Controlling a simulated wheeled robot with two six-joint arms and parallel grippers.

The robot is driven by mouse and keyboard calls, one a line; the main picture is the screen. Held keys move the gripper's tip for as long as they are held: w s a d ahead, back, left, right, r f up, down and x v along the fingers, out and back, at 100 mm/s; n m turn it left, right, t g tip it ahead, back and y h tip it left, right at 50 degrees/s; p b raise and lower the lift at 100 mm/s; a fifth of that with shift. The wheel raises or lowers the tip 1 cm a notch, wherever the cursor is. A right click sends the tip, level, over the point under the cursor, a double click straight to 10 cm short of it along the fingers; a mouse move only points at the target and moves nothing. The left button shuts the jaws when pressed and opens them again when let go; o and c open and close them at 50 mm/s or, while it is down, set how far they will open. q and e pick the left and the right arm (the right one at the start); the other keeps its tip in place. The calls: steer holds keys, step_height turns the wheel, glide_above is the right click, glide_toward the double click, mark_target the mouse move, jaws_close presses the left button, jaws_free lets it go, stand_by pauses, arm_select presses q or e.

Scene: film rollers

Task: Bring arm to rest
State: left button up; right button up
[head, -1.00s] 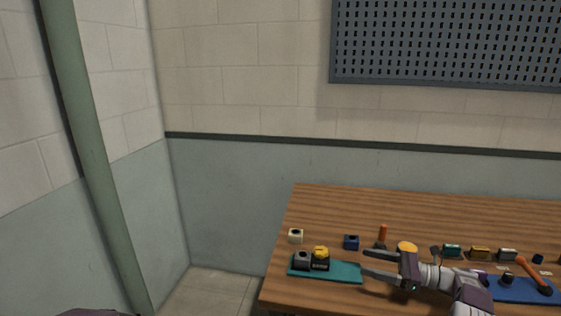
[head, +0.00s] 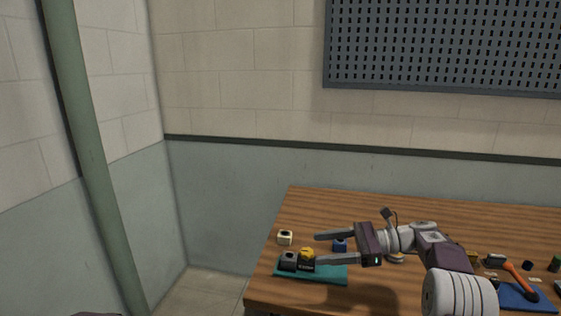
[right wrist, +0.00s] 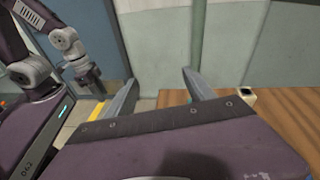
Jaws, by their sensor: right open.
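My right gripper (head: 318,249) is open and empty above the left part of the wooden table (head: 330,205). Its two fingers point left in the head view, over and near the teal mat (head: 325,276). In the right wrist view its open fingers (right wrist: 157,98) point towards the wall, with nothing between them. My left gripper does not show in the head view. In the right wrist view, my other arm (right wrist: 62,55) shows at the left, but whether its jaws are open is unclear.
A dark block (head: 288,261) and a yellow-and-black block (head: 307,260) stand on the teal mat. A cream block (head: 285,237) and a blue block (head: 340,245) stand behind it. An orange-handled tool (head: 520,281) lies at the right by a blue mat (head: 515,297). A pegboard (head: 445,45) hangs behind.

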steer(key=s+a+f+n+g+h, duration=0.2)
steer(key=s+a+h, duration=0.1)
steer(key=s+a, duration=0.4)
steer(key=s+f+n+h, duration=0.3)
steer(key=s+f+h, duration=0.3)
steer(key=s, duration=0.4)
steer(key=s+d+f+n+t+h, duration=0.1)
steer(key=s+d+f+n+h, duration=0.6)
steer(key=s+d+f+n, duration=0.45)
steer(key=w+d+r+n+p, duration=0.1)
steer(key=w+r+p, duration=0.2)
steer(key=r+p, duration=1.1)
steer(key=shift+d+t+p, duration=0.3)
steer(key=shift+t+p, duration=0.1)
steer(key=shift+p, duration=0.35)
